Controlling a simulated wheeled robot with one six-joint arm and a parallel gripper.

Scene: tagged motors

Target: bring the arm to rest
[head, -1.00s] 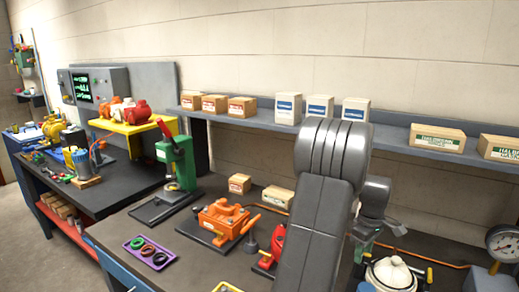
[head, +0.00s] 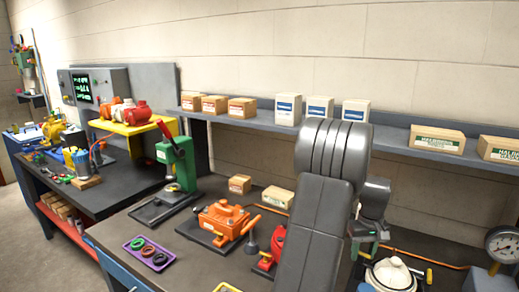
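My grey arm rises in the right half of the head view, bent at a rounded elbow, and covers part of the bench. Beyond its thick link, the wrist points down over the bench. My gripper (head: 367,234) is a small dark shape below the wrist, with a tiny green spot on it. Its fingers are too small and partly hidden to tell whether they are open or shut. I see nothing clearly held in it.
The dark bench (head: 190,262) holds an orange machine (head: 223,219), a green press (head: 180,163), a purple tray of rings (head: 149,253) and a white lidded pot (head: 393,275). A wall shelf (head: 392,141) carries several boxes. Red and orange motors stand on a yellow stand (head: 128,127).

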